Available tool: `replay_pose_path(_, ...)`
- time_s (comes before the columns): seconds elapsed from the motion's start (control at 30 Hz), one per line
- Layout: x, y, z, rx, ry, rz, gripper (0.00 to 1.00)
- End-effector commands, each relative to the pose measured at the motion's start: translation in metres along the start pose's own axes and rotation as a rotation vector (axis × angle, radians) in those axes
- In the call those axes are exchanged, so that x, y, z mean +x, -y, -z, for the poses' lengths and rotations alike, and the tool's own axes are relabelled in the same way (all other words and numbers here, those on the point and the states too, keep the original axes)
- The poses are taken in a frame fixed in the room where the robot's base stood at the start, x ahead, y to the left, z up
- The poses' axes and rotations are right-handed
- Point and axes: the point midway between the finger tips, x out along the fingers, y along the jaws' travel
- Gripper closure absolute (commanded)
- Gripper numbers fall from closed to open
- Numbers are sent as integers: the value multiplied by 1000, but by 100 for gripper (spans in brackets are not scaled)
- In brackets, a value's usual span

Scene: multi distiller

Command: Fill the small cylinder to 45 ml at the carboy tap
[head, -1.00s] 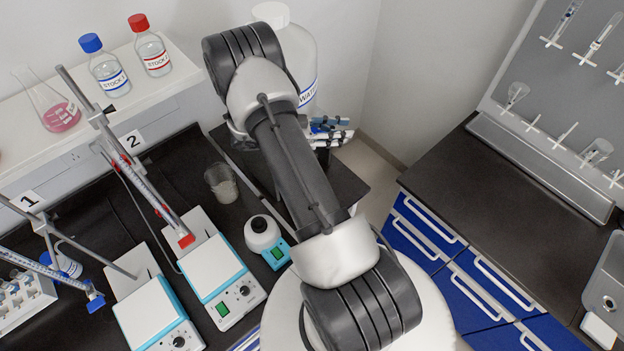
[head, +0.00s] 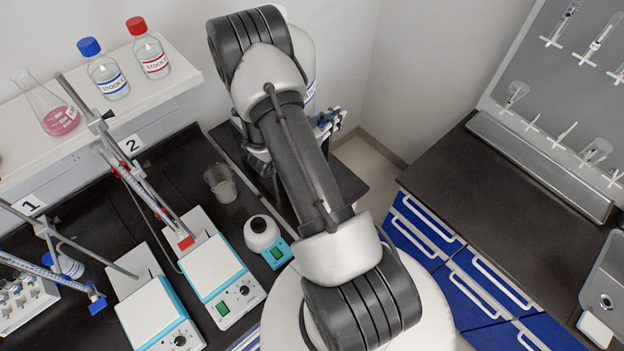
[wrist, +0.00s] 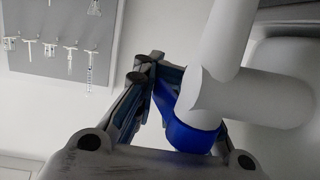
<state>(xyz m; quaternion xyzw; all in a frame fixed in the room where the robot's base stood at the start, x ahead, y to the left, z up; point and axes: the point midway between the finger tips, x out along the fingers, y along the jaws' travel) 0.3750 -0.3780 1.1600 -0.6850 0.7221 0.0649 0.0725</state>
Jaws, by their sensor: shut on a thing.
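The white carboy (head: 306,62) stands at the back, mostly hidden behind my arm; only part of its side and label shows. In the wrist view, a white tap body (wrist: 250,95) fills the right, with a blue collar and handle (wrist: 190,136) on it. My gripper (wrist: 152,72) has its fingers around the blue handle and is shut on it. In the head view my gripper (head: 326,122) is partly hidden by the arm, in front of the carboy. I cannot make out the small cylinder or its water level in either view.
A glass beaker (head: 220,184) and a small white-and-teal device (head: 265,238) stand left of my arm. Two stirrer plates with burette stands are farther left. The right counter (head: 480,190) is largely clear; a pegboard (head: 570,100) with glassware hangs above it.

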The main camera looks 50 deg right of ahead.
Motion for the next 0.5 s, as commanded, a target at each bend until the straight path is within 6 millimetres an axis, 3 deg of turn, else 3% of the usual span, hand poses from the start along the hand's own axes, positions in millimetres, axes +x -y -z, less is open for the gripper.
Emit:
replay_pose_path(0.27,2,-1,-4,-8,6,11,100)
replay_pose_path(0.5,2,10,-5,-42,8,167,100)
